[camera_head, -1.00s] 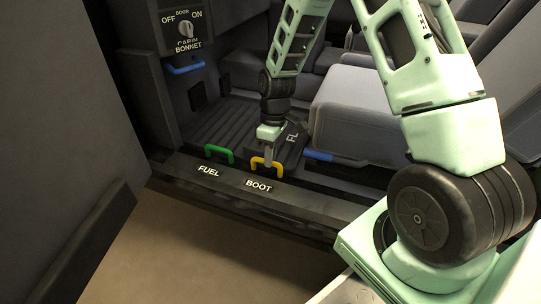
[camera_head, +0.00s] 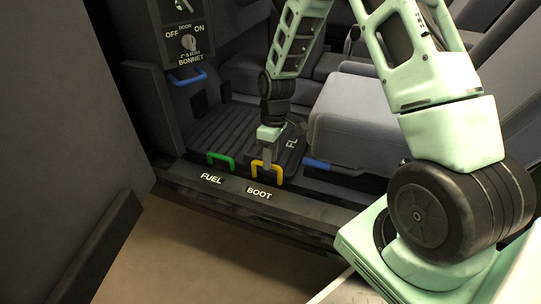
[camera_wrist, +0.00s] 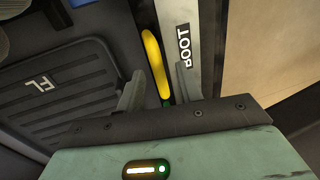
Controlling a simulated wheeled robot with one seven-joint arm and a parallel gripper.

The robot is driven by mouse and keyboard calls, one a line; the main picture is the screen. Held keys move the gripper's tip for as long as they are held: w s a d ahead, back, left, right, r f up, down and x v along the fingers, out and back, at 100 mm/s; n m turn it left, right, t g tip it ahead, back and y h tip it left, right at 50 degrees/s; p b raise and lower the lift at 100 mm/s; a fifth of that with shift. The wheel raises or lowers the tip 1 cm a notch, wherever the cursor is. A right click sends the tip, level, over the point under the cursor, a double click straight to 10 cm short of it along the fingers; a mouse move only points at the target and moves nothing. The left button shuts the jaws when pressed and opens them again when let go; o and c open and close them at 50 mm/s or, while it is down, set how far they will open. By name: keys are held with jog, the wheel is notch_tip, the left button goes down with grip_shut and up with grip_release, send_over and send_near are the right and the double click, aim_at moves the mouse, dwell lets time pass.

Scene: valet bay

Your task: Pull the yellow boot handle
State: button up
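The yellow boot handle (camera_head: 280,172) stands on the sill behind the BOOT label (camera_head: 259,193). My gripper (camera_head: 266,164) points down at it, with the fingertips at the handle. In the wrist view the handle (camera_wrist: 154,58) runs between the two fingers of my gripper (camera_wrist: 159,72). The fingers are apart, one on each side, with a gap visible beside the handle.
A green handle (camera_head: 221,159) stands left of it, behind the FUEL label (camera_head: 211,179). A blue handle (camera_head: 187,79) sits under the bonnet panel (camera_head: 187,35). A seat (camera_head: 362,122) is at the right, and a door (camera_head: 65,110) fills the left.

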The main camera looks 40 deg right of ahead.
jog(key=shift+r, duration=0.1)
notch_tip(320, 180, up, 17)
jog(key=w+d+p, duration=0.2)
jog(key=p, duration=0.6)
jog(key=shift+d, duration=0.4)
dwell(0.6)
jog(key=s+a+r, duration=0.3)
jog(key=s+a, duration=0.1)
jog(key=a, duration=0.3)
jog(key=s+a+r, duration=0.3)
jog(key=s+a, duration=0.1)
jog(key=a, duration=0.4)
jog(key=s+a+r+n+t+h, duration=0.15)
jog(key=s+a, duration=0.25)
jog(key=s, duration=0.5)
jog(key=s+a+r, duration=0.2)
jog(key=s+a, duration=0.2)
jog(key=s, duration=0.5)
notch_tip(320, 180, up, 36)
jog(key=p, duration=3.5)
jog(key=shift+f, duration=0.25)
